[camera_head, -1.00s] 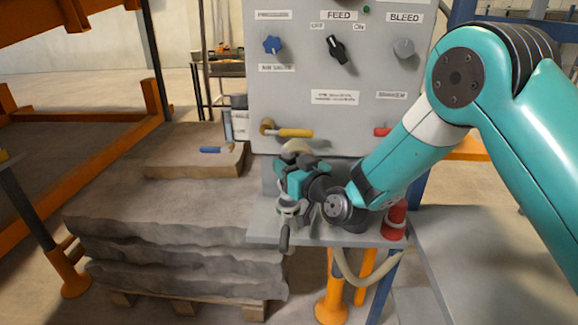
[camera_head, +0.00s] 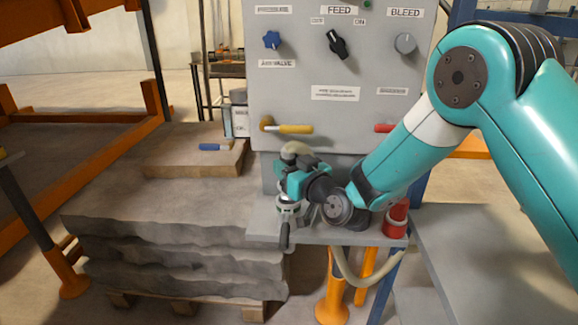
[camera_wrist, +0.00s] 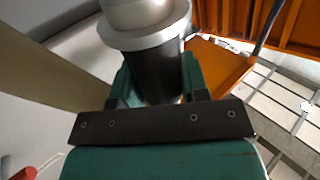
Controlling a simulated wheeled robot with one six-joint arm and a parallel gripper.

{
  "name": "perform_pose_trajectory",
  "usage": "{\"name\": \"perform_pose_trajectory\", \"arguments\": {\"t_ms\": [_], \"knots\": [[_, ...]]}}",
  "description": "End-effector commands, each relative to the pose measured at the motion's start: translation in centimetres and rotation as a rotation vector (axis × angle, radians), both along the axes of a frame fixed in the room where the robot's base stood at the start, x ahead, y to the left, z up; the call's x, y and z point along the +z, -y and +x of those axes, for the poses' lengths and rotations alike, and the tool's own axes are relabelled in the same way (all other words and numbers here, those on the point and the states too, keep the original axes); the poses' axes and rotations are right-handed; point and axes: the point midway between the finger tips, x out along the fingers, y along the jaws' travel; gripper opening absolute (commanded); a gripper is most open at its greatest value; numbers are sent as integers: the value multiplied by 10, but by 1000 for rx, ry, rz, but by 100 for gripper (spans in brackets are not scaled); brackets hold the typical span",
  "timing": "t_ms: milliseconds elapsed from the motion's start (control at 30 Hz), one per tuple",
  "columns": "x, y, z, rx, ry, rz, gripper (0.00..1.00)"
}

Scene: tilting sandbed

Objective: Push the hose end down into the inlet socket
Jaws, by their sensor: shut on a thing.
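My gripper (camera_head: 293,184) is at the left end of the grey shelf, below the panel. In the wrist view its teal fingers are shut around the black body of the hose end (camera_wrist: 152,68), which has a wide grey collar above it. Directly below my gripper is the inlet socket (camera_head: 287,214), a pale metal fitting with a dark lever (camera_head: 284,236) hanging down. My gripper covers the join, so I cannot tell how deep the hose end sits.
The grey panel (camera_head: 350,110) with knobs rises just behind my gripper. A yellow-handled valve (camera_head: 293,129) sticks out above. A red cylinder (camera_head: 397,217) stands at the shelf's right. Stacked grey slabs (camera_head: 150,190) lie to the left. A pale hose (camera_head: 350,272) hangs beneath the shelf.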

Motion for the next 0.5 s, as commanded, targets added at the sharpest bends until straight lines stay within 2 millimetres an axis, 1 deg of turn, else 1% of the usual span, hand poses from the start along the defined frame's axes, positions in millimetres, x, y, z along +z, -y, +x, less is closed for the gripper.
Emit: {"name": "perform_pose_trajectory", "arguments": {"t_ms": [500], "knots": [[-12, 0, 0, 0, 2, 1, 0]]}}
